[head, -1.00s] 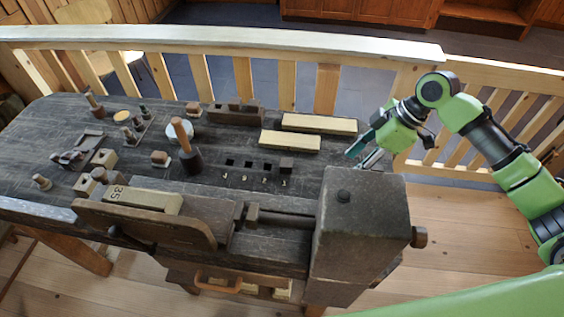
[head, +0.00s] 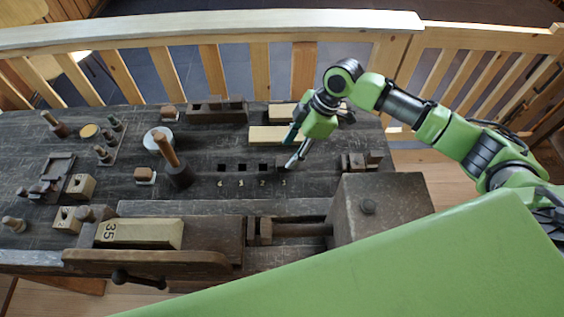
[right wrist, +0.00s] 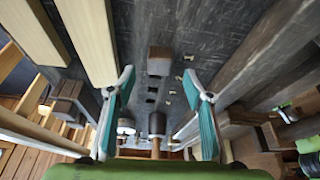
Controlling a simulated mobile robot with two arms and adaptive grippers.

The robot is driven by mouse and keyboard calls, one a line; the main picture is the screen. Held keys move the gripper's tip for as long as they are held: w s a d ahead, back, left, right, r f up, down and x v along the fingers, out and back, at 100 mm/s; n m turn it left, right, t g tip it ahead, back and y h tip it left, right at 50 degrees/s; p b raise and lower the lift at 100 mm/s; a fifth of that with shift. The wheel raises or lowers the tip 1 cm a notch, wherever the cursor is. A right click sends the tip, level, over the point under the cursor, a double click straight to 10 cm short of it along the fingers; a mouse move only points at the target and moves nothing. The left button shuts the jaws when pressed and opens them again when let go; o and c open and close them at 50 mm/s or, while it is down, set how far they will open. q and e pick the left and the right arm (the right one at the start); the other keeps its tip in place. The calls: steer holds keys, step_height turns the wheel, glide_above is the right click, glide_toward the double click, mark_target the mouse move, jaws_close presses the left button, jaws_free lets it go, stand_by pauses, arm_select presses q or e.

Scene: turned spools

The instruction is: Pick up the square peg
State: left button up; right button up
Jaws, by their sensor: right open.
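The square peg (right wrist: 160,60) is a small brown block standing in the row of square holes on the dark workbench (head: 200,195). In the head view the peg (head: 282,163) is partly hidden by my right gripper. My right gripper (head: 291,150) is open and empty above the bench beside the peg. In the right wrist view the peg shows in the gap between the two spread teal fingers (right wrist: 158,76), and neither finger visibly touches it. How high the fingertips are above it is hard to tell. My left gripper is not in view.
Pale wooden bars (head: 268,134) lie just behind the peg. A mallet (head: 175,165) stands left of the empty holes (head: 242,168). A vise block (head: 380,205) is at the front right, and dark blocks (head: 360,161) sit behind it. A railing runs along the back.

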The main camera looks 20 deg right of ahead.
mark_target(285, 160)
steer(key=p+x, duration=0.1)
steer(key=x, duration=0.1)
steer(key=shift+a+f+p, duration=0.2)
steer(key=shift+f+p, duration=0.15)
steer(key=shift+x, duration=1)
steer(key=shift+f, duration=0.3)
steer(key=c, duration=1)
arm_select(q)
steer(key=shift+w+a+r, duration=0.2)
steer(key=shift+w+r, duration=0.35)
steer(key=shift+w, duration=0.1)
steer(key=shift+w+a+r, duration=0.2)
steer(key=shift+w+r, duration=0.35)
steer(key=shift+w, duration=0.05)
arm_select(e)
steer(key=shift+c, duration=0.9)
